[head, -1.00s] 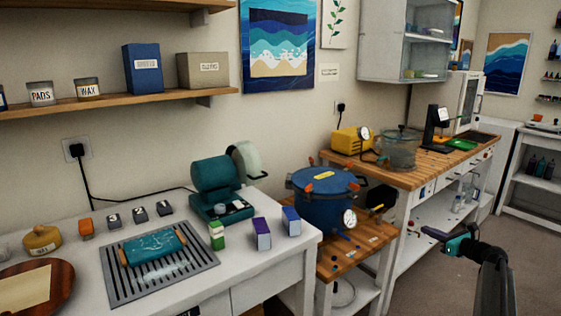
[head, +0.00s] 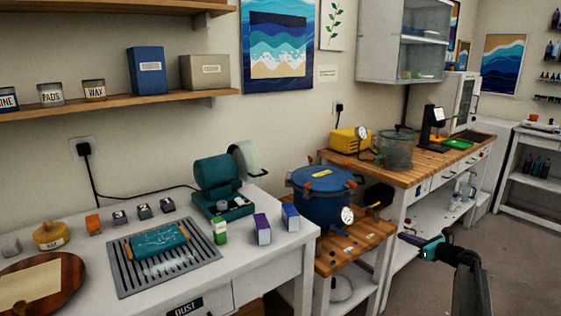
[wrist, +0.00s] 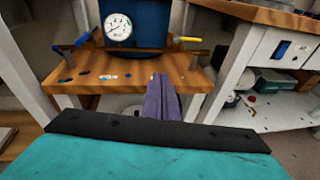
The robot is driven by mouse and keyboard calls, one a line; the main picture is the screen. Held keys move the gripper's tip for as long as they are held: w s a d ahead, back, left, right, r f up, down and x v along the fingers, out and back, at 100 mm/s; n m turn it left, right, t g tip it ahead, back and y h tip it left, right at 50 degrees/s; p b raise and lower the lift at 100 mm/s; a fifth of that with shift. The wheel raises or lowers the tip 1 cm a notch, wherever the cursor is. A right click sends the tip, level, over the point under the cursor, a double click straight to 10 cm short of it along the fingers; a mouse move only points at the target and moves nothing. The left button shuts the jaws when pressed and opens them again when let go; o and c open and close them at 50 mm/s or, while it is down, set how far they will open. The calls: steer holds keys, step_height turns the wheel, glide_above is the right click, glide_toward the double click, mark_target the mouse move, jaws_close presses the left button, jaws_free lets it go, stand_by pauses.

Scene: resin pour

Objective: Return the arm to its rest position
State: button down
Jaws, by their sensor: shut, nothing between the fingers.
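My gripper (head: 404,238) is at the right of the head view, in the open space in front of the wooden-topped stand. Its purple fingers (wrist: 162,97) are together and empty in the wrist view, with the teal and black gripper body below them. The fingers touch nothing that I can see. In the wrist view they overlap the front edge of the small wooden stand (wrist: 120,80). My dark forearm rises from the bottom right of the head view.
A blue pressure pot (head: 323,196) with a gauge stands on the small stand. The wooden workbench (head: 400,178) is behind my gripper, with a white lower shelf (head: 432,222). A white table (head: 265,262) is at left. Floor (head: 520,260) is clear at right.

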steer(key=s+a+f+n+g+y+p, duration=0.1)
steer(key=s+a+f+g, duration=0.1)
steer(key=a+f, duration=0.7)
steer(key=s+a+f+n+g+y+p, duration=0.15)
steer(key=a+f, duration=0.45)
steer(key=a, duration=0.6)
steer(key=s+a+f+n+g+h+p, duration=0.15)
steer(key=s+a+f+n+g, duration=0.45)
steer(key=s+a+f, duration=1.1)
steer(key=s+a+f+n+g+h+p, duration=0.1)
steer(key=s+a+f+n+g, duration=0.15)
steer(key=s, duration=0.95)
steer(key=s+a+f+n+g+h+p, duration=0.1)
steer(key=s+a+f+n+g, duration=0.2)
steer(key=s, duration=0.9)
steer(key=s+d+n+g+h, duration=0.2)
steer(key=s+d+n+h, duration=0.1)
steer(key=s+d+n, duration=0.3)
steer(key=s+d+n+g+h, duration=0.2)
steer(key=s+d+n, duration=0.3)
steer(key=s+n, duration=0.5)
steer(key=shift+s+d+f+n+h, duration=0.3)
steer(key=shift+s+d+n+h, duration=0.15)
steer(key=shift+h, duration=0.35)
